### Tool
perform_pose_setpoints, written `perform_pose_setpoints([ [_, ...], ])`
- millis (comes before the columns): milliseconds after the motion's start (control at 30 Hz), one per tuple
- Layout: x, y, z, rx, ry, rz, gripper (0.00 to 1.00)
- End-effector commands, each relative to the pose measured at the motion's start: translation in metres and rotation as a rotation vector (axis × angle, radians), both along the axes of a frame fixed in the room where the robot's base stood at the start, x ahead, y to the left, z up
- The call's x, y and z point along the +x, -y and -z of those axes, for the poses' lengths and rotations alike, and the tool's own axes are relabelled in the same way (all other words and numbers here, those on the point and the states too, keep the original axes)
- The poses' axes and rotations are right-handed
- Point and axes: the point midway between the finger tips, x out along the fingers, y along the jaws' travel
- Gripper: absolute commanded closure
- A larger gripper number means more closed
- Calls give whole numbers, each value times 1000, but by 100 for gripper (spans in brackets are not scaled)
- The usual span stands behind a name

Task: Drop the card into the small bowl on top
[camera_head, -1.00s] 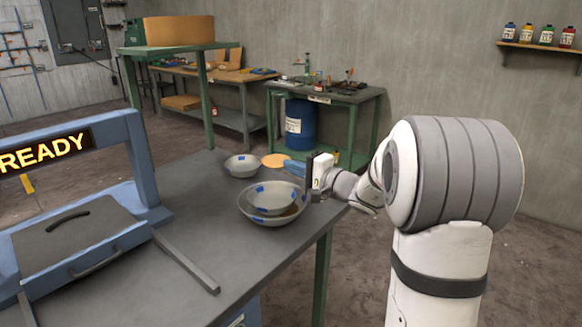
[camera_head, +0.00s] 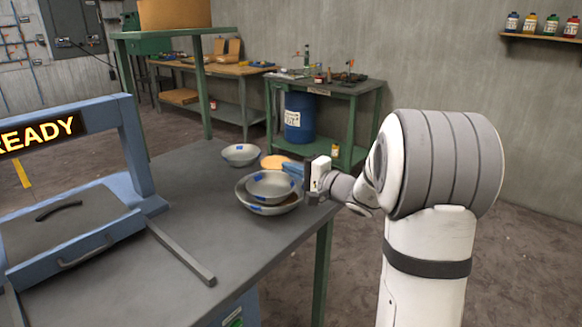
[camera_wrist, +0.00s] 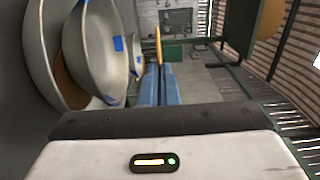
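The card, an orange-tan round disc (camera_head: 274,162), is at the tips of my gripper's blue fingers (camera_head: 292,166). In the wrist view the card (camera_wrist: 158,45) shows edge-on between the nearly parallel fingers (camera_wrist: 158,84). My gripper is shut on it. A small grey bowl (camera_head: 268,182) with blue marks sits inside a larger grey bowl (camera_head: 243,191) on the table. My gripper is at the right and far side of these bowls, with the card beyond their far rim. In the wrist view the small bowl (camera_wrist: 97,50) and large bowl (camera_wrist: 44,60) are at left.
Another grey bowl (camera_head: 240,153) stands farther back on the dark table (camera_head: 190,190). Something brown (camera_head: 288,206) lies in the large bowl, partly hidden by the small one. A blue frame with a READY sign (camera_head: 40,134) and a grey bar (camera_head: 182,254) are at left.

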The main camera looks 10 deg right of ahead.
Motion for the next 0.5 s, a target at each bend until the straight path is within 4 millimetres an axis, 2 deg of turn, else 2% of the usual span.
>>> perform_pose_setpoints([
  [67,0,0,0,0,0,0,100],
  [400,0,1,0,0,0,1,73],
  [500,0,1,0,0,0,1,73],
])
